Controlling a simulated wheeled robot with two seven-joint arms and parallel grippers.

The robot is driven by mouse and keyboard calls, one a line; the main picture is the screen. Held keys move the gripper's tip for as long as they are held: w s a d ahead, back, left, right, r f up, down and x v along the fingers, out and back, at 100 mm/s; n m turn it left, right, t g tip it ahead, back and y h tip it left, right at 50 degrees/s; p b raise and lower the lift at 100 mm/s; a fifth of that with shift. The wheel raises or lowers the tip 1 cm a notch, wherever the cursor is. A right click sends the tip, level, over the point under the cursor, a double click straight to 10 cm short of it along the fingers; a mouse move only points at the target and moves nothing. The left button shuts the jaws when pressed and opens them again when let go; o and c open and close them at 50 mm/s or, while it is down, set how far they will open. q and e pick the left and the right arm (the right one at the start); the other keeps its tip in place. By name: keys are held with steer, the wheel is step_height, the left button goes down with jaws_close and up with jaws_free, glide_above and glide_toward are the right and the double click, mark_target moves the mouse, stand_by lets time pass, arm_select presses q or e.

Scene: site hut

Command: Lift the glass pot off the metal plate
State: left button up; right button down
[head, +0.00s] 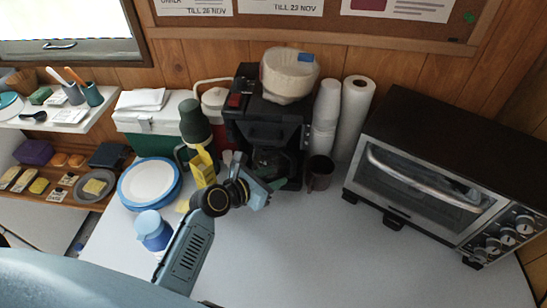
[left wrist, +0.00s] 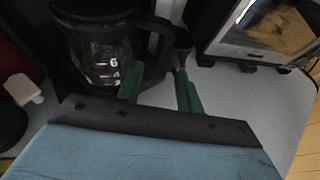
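The glass pot (left wrist: 98,55) stands in the black coffee maker (head: 262,118) at the back of the table. In the head view the pot (head: 268,160) is dark and partly hidden by my gripper. Its black handle (left wrist: 168,36) points towards my left gripper. My left gripper (head: 268,187) is in front of the coffee maker. In the left wrist view its green fingers (left wrist: 160,90) are apart, with the lower handle between or just beyond them; I cannot tell if they touch. The metal plate under the pot is hidden. My right gripper is not in view.
A dark mug (head: 319,174) stands close to the right of the gripper. Paper cups (head: 325,115), a paper roll (head: 354,115) and a toaster oven (head: 435,175) are further right. The front right table is clear.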

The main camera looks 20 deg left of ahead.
mark_target(291, 172)
arm_select(q)
steer(key=x, duration=0.2)
steer(key=b+x, duration=0.1)
steer(key=x, duration=0.2)
steer(key=b+x, duration=0.1)
steer(key=x, duration=0.1)
steer(key=shift+s+d+f, duration=0.1)
steer(key=shift+d+f, duration=0.2)
steer(key=shift+f, duration=0.05)
steer(key=shift+w+d+f, duration=0.15)
steer(key=shift+w+d, duration=0.05)
steer(key=shift+w, duration=0.3)
jaws_close()
